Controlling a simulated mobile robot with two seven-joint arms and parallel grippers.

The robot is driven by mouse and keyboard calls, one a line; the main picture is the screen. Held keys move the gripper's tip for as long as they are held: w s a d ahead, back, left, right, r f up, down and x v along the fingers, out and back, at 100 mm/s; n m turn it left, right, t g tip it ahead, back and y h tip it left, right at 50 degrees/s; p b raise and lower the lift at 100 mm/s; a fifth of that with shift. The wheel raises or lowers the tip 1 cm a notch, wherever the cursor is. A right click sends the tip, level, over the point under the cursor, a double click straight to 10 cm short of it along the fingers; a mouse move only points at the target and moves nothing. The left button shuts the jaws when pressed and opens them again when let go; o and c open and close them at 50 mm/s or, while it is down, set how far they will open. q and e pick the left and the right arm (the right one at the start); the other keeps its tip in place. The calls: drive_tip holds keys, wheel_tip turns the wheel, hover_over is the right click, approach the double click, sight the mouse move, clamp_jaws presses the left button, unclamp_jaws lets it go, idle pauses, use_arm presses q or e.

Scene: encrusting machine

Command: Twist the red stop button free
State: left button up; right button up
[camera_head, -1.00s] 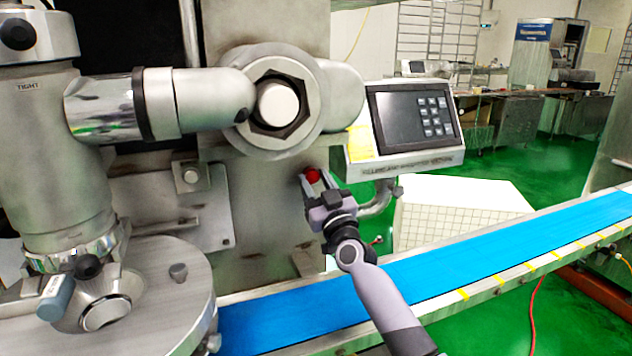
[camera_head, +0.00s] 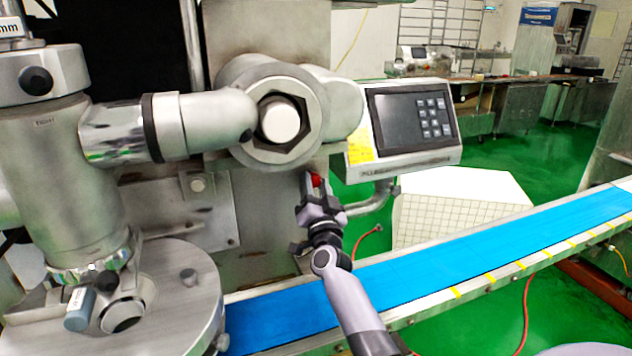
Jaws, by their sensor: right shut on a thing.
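The red stop button (camera_head: 317,180) sits on the front of the grey machine body, below the large hex-nut joint and left of the control panel. Only a small part of it shows between my fingers. My right gripper (camera_head: 315,187) comes up from below and is shut on the button, one finger on each side. The arm reaches in from the bottom right of centre. My left gripper is not in view.
The control panel (camera_head: 413,125) juts out just above and right of my right gripper. A bent pipe (camera_head: 372,203) runs close beside it. The blue conveyor belt (camera_head: 450,262) passes under my arm. A round metal table (camera_head: 180,290) stands at the left.

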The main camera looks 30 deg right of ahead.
drive_tip(key=shift+w+r+m, duration=0.1)
drive_tip(key=shift+r+m, duration=0.15)
drive_tip(key=shift+m, duration=0.05)
drive_tip(key=o, duration=0.8)
drive_tip(key=shift+c, duration=0.2)
drive_tip(key=o, duration=0.3)
drive_tip(key=shift+w+f, duration=0.1)
drive_tip(key=shift+f, duration=0.05)
drive_tip(key=v, duration=0.7)
drive_tip(key=shift+a, duration=0.1)
